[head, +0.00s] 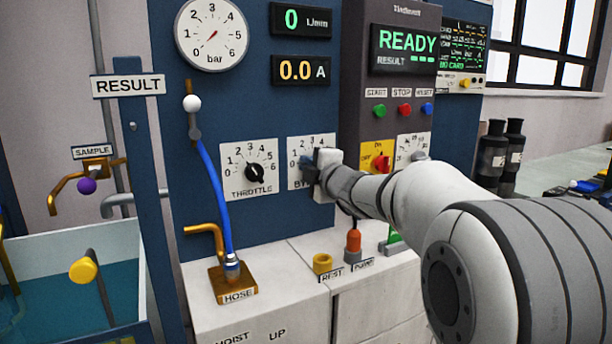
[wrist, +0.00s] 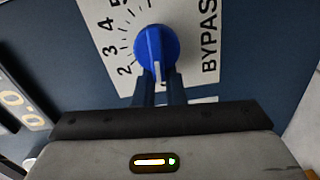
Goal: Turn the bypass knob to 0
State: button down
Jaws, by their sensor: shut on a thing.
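The blue bypass knob (wrist: 157,45) sits on a white dial plate (wrist: 125,15) lettered BYPASS. In the wrist view the numbers 2 to 5 show left of the knob, and the lower numbers are hidden by my gripper. A white pointer line on the knob runs down in that view, toward the low-number side; its exact reading cannot be told. My gripper (wrist: 161,77) is shut on the knob, with one dark finger on either side. In the head view my gripper (head: 312,171) covers most of the knob; 0 shows at the left of the bypass plate (head: 295,150).
The throttle knob (head: 254,173) stands just left of my gripper. A blue hose (head: 217,205) runs down to a brass block (head: 233,283). A yellow switch panel (head: 372,157) is right of the gripper. The orange plunger (head: 353,241) and yellow ring (head: 322,263) stand below.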

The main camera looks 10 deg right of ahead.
jog(key=shift+d+f+n+b, duration=0.4)
jog(key=shift+b, duration=0.05)
jog(key=shift+r, duration=0.25)
jog(key=c, duration=1.5)
grip_release()
jog(key=shift+c, duration=0.2)
jog(key=o, duration=0.3)
jog(key=shift+w+d+f, duration=0.15)
jog(key=shift+w+d, duration=0.05)
jog(key=shift+w, duration=0.05)
jog(key=shift+o, duration=0.5)
jog(key=shift+s+a+n, duration=0.1)
jog(key=shift+a+n, duration=0.05)
jog(key=shift+n, duration=0.15)
jog(key=shift+s, duration=0.1)
jog(key=p+v, duration=0.1)
jog(key=v, duration=0.6)
jog(key=shift+s, duration=0.3)
